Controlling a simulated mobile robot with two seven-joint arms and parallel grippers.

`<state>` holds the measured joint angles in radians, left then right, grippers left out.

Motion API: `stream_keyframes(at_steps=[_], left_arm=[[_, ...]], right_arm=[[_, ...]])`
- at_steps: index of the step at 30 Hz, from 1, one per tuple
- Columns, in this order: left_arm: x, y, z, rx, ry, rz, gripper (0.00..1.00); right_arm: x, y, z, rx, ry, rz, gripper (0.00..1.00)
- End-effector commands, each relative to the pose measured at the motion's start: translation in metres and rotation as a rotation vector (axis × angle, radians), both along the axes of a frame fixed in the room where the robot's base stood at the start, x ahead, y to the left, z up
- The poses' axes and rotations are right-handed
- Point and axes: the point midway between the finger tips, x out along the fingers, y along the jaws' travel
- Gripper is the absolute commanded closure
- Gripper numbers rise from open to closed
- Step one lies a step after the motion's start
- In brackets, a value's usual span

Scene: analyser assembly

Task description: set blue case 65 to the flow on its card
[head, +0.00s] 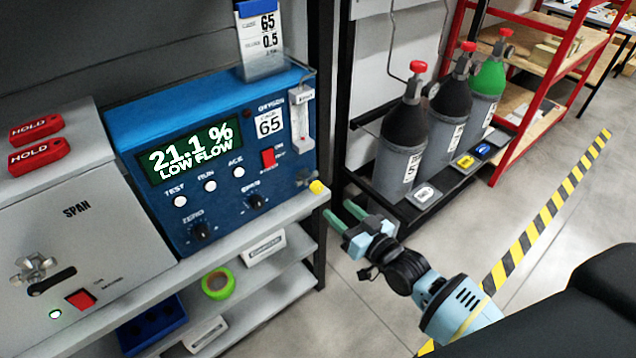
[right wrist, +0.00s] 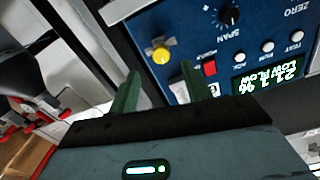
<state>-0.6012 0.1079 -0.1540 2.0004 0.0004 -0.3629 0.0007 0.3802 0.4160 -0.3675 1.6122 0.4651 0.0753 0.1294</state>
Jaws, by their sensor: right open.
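Blue case 65 (head: 215,222) stands on the grey bench in the head view. Its display (head: 193,150) reads 21.1 % LOW FLOW. The card (head: 262,38) on top shows 65 and 0.5. A clear flow tube (head: 301,118) is on the case's right side. A yellow knob (head: 318,187) sticks out at its lower right; the knob also shows in the right wrist view (right wrist: 161,54). My right gripper (head: 340,214) is open and empty, with green fingers, just right of and below the yellow knob, apart from it. My left gripper is not in view.
Gas cylinders (head: 400,150) stand in a black rack at the right. A grey SPAN box (head: 85,240) with red HOLD tags (head: 38,155) is at the left. Green tape (head: 217,283) lies on a lower shelf.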

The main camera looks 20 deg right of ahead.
Motion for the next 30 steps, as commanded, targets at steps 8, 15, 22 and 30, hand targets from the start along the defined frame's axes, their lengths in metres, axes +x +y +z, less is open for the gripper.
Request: stream_keyframes(at_steps=[8, 15, 22, 30], left_arm=[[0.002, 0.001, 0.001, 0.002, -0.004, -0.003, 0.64], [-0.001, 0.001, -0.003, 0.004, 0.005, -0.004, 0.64], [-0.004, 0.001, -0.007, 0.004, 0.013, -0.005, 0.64], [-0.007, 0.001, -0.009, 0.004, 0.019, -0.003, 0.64]], right_arm=[[0.005, -0.001, 0.003, 0.004, -0.008, 0.0, 0.51], [0.028, 0.008, 0.004, 0.003, -0.009, -0.001, 0.51], [0.058, 0.019, 0.003, 0.003, -0.008, -0.001, 0.51], [0.076, 0.025, 0.003, 0.002, -0.008, -0.001, 0.51]])
